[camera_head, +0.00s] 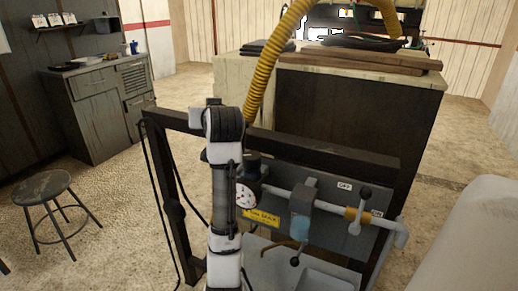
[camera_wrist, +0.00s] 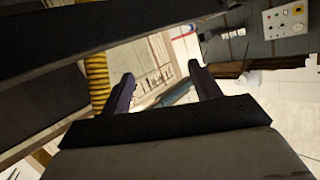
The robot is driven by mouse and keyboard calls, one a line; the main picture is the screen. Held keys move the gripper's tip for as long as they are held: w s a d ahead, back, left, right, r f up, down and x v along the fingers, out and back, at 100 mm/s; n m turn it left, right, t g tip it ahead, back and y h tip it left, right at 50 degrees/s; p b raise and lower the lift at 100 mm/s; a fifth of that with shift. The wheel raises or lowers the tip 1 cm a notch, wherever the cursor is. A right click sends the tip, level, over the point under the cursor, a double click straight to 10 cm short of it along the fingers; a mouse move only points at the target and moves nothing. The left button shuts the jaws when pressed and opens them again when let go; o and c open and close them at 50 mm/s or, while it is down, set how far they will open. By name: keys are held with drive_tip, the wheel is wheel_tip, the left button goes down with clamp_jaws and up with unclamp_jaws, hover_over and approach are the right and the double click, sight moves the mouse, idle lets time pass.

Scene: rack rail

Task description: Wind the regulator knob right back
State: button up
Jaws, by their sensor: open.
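The pipe assembly is on a grey panel (camera_head: 330,222) in the head view. A round white gauge (camera_head: 244,195) sits at its left, partly behind my arm. A dark rounded part (camera_head: 252,167) just above the gauge may be the regulator knob; I cannot tell for sure. A blue-grey body (camera_head: 301,226) hangs on the pipe further right. In the wrist view my gripper (camera_wrist: 160,70) is open, with nothing held between its fingers. No knob shows clearly there. The gripper cannot be made out in the head view, where my arm stands upright left of the panel.
A black-knobbed lever (camera_head: 364,193) stands between OFF and ON labels at the panel's right. A dark frame (camera_head: 166,170) and a beam (camera_head: 325,150) border the panel. A yellow hose (camera_head: 265,70) hangs behind; it also shows in the wrist view (camera_wrist: 97,78). A stool (camera_head: 43,186) stands far left.

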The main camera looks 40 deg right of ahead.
wheel_tip(320, 180, down, 5)
drive_tip(key=a+m+g+h, duration=0.1)
drive_tip(key=m+g+h, duration=0.2)
drive_tip(key=g+h, duration=0.1)
drive_tip(key=m+g+h+p, duration=0.3)
drive_tip(key=m+g+h, duration=0.5)
drive_tip(key=m+g, duration=0.4)
approach(259, 156)
drive_tip(key=shift+n+g, duration=0.4)
drive_tip(key=shift+g, duration=0.1)
drive_tip(key=d+p, duration=0.1)
drive_tip(key=d, duration=0.2)
drive_tip(key=d+p, duration=0.1)
drive_tip(key=d, duration=0.2)
drive_tip(key=d+p, duration=0.2)
drive_tip(key=d, duration=0.1)
drive_tip(key=shift+d+f, duration=0.2)
drive_tip(key=shift+f, duration=0.2)
drive_tip(key=shift+s+d+f, duration=0.1)
drive_tip(key=shift+s+d, duration=0.05)
drive_tip(key=shift+d, duration=0.6)
drive_tip(key=c, duration=1)
